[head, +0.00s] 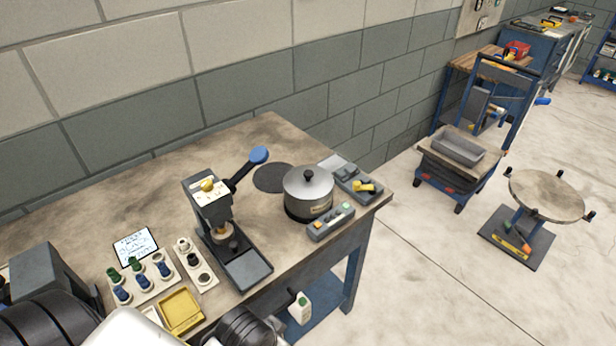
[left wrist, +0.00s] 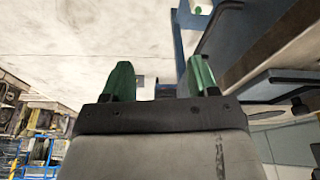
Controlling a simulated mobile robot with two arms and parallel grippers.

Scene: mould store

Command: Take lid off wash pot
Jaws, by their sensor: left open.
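The wash pot (head: 308,196) is a silver metal pot with a dark base, standing near the right end of the workbench in the head view. Its lid (head: 308,179) sits on top, with a black knob (head: 308,174). My left gripper (left wrist: 160,82) shows in the left wrist view with two green fingers spread apart and nothing between them. The pot is not seen in that view. In the head view, dark arm parts of mine show at the bottom left, and no gripper fingers are seen, so both grippers are away from the pot.
A lever press (head: 212,208) with a blue-knobbed handle stands left of the pot. A dark round mat (head: 273,178) lies behind the pot. A yellow tray (head: 181,311) lies at the front edge. The bench's back left is clear.

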